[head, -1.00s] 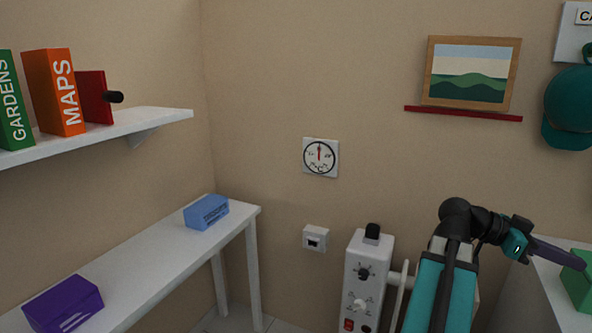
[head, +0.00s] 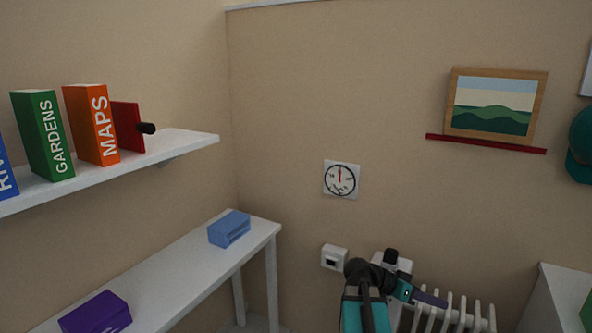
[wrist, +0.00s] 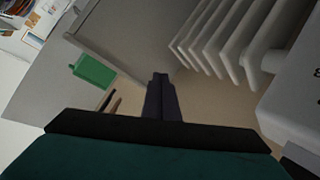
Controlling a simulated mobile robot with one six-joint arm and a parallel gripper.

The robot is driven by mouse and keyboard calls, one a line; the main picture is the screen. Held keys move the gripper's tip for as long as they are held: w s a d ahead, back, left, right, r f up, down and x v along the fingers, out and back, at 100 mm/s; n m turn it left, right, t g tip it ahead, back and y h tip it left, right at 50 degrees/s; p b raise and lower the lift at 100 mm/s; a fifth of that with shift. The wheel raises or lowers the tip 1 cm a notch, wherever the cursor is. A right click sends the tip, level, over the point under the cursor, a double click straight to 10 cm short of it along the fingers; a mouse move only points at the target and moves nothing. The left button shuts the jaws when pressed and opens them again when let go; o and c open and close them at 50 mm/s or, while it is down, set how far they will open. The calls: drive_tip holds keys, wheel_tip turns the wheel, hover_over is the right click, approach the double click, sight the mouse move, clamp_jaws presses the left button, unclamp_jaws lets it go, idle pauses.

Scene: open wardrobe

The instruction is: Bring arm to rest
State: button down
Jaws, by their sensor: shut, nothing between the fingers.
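My gripper (head: 430,299) is in the lower right of the head view, in front of the white radiator (head: 458,313), pointing right. In the wrist view its dark fingers (wrist: 161,98) are together at the centre, with nothing between them. My arm is folded low, its teal link at the bottom of the head view.
A white table (head: 178,268) at left bears a blue box (head: 229,229) and a purple box (head: 97,313). Books stand on the shelf (head: 182,144) above. A white cabinet (head: 553,300) stands at right. A green box (wrist: 93,71) shows in the wrist view.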

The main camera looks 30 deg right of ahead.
drive_tip(key=w+a+f+n+t+y+p, duration=0.1)
drive_tip(key=w+a+f+n+t+p, duration=0.2)
drive_tip(key=a+f, duration=0.75)
drive_tip(key=w+a+f+n+y+p, duration=0.15)
drive_tip(key=w+a+f+n, duration=0.35)
drive_tip(key=a+f, duration=0.5)
drive_tip(key=s+a+f+n+y+p, duration=0.1)
drive_tip(key=s+a+f+n+y, duration=0.1)
drive_tip(key=a, duration=0.8)
drive_tip(key=s+a+f+n+y+p, duration=0.2)
drive_tip(key=s+a+f+n, duration=0.3)
drive_tip(key=a+f, duration=0.4)
drive_tip(key=s+a+f+n+y+p, duration=0.1)
drive_tip(key=s+a+f+n+y, duration=0.3)
drive_tip(key=a, duration=0.8)
drive_tip(key=shift+p+x, duration=0.35)
drive_tip(key=shift+x, duration=0.85)
drive_tip(key=shift+r, duration=0.1)
